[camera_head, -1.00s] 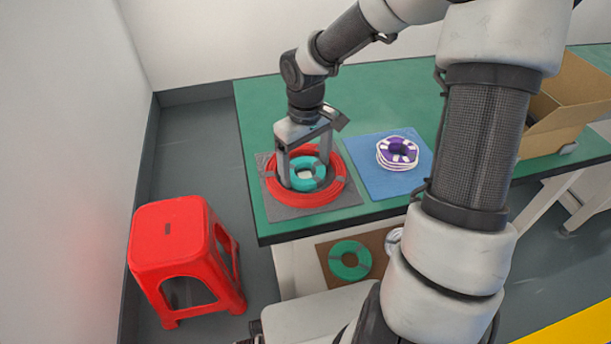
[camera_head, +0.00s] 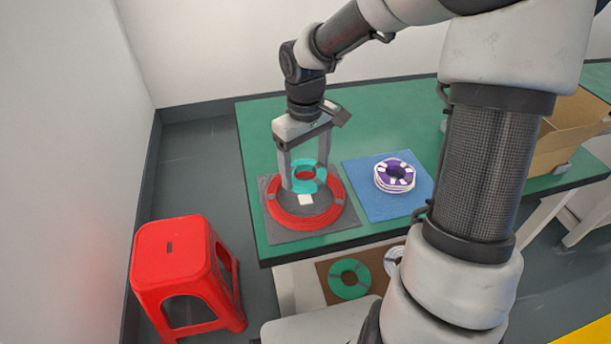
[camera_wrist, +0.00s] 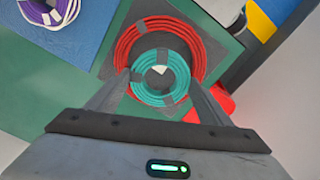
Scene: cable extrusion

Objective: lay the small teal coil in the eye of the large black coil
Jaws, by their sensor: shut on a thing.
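My gripper (camera_head: 305,180) is shut on a small teal coil (camera_head: 308,163) with grey ties. It holds the coil above a large red coil (camera_head: 300,222) on a grey mat (camera_head: 345,217). In the wrist view, the teal coil (camera_wrist: 181,66) sits between the fingers (camera_wrist: 160,85), in front of the red coil (camera_wrist: 188,33), hiding part of its eye. A white patch (camera_head: 306,200) shows inside the red coil's eye. I see no large black coil.
A purple and white coil (camera_head: 395,173) lies on a blue mat (camera_head: 362,202) to the right. Below, a brown board (camera_head: 326,289) bears a green coil (camera_head: 349,291) and a white coil. A cardboard box (camera_head: 560,140) stands right; a red stool (camera_head: 172,250) stands left.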

